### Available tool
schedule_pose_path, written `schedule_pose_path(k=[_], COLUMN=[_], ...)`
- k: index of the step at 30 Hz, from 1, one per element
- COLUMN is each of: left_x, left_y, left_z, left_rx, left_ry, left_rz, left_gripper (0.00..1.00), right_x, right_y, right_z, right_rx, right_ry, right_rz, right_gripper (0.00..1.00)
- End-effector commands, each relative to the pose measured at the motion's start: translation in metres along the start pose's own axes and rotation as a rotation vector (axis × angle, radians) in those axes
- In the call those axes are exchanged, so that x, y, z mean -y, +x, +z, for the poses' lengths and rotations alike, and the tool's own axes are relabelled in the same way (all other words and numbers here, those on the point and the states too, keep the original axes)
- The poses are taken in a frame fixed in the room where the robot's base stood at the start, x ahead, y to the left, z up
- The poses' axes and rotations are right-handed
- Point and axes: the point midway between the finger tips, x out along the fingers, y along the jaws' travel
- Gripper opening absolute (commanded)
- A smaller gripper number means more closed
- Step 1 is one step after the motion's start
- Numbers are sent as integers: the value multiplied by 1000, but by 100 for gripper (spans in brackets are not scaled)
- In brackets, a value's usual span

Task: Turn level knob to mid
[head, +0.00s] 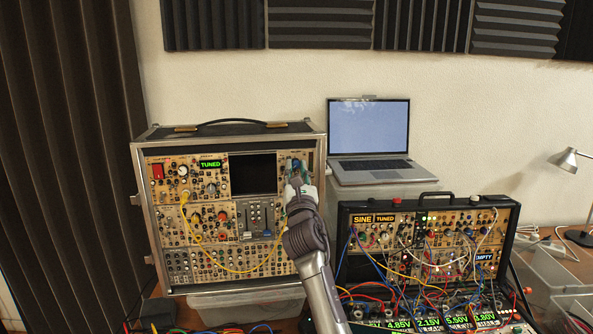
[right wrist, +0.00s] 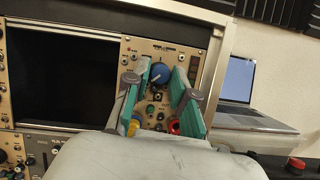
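A large blue knob (right wrist: 159,73) with a pale pointer mark sits near the top of a cream panel (right wrist: 168,48) on the left synth case (head: 136,200). I cannot read whether the panel labels it as level. My right gripper (head: 296,170) is at the upper right of this case. In the right wrist view its two teal fingers (right wrist: 162,78) stand apart, one on each side of the knob, with gaps visible. The gripper looks open and holds nothing. In the head view the gripper hides most of the panel. My left gripper is not in view.
A dark screen (head: 253,174) lies left of the panel. Yellow (right wrist: 134,127) and red (right wrist: 173,126) parts show low between the fingers. A second synth case (head: 512,235) with many cables and a laptop (head: 368,130) stand to the right.

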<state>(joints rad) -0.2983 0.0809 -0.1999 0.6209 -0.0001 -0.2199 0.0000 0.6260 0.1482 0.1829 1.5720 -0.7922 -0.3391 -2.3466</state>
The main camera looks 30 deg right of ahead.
Motion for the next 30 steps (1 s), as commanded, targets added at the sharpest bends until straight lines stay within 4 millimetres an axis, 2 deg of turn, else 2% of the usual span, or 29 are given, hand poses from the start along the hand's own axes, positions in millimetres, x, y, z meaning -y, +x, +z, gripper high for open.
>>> schedule_pose_path(k=[1,3,17,30], left_x=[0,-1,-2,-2], left_y=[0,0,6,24], left_z=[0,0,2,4], left_rx=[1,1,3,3], left_ry=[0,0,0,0], left_rz=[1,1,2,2], left_gripper=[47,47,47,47], right_x=[0,0,-1,-4], right_y=[0,0,-1,0], right_z=[0,0,-1,0], right_rx=[0,0,-2,-13], right_ry=[0,0,64,391], right_rz=[0,0,-27,-164], right_gripper=[12,0,0,0])
